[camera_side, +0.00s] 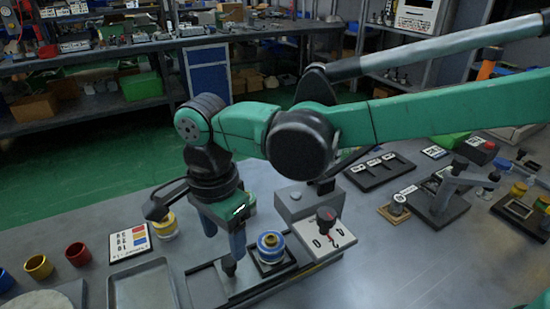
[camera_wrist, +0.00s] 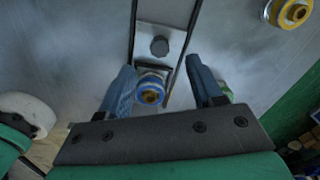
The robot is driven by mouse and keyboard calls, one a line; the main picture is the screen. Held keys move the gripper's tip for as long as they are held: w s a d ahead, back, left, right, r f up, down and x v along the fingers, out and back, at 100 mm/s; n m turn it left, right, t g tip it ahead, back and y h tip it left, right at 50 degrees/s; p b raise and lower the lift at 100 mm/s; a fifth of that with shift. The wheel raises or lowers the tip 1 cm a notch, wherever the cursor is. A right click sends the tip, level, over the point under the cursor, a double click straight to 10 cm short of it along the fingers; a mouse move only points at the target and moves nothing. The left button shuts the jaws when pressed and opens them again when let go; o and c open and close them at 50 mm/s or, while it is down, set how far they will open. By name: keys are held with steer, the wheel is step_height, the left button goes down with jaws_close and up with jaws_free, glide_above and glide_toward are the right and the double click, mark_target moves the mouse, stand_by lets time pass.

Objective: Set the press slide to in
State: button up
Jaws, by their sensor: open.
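The press slide is a light plate with a grey knob (camera_wrist: 159,46) between two dark rails (camera_side: 200,268). A blue-ringed valve block with a tan centre (camera_side: 270,245) sits on the slide's dark nest, just in front of the grey press housing (camera_side: 300,203). It also shows in the wrist view (camera_wrist: 151,88), between my fingers as seen from above. My gripper (camera_side: 233,262) is open, pointing down over the slide's outer part. In the wrist view my gripper (camera_wrist: 160,85) has its fingers apart. Contact with the knob cannot be told.
A dial panel with a red-marked knob (camera_side: 326,226) stands right of the slide. A yellow-ringed part (camera_side: 163,224) and a label card (camera_side: 130,241) are to the left. An empty metal tray (camera_side: 143,288) lies at the front left. Bare table is free at the right front.

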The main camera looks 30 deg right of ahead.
mark_target(230, 261)
step_height(230, 261, down, 5)
steer(key=shift+f, duration=0.1)
stand_by(0.3)
jaws_close()
steer(key=shift+d, duration=0.1)
stand_by(1.2)
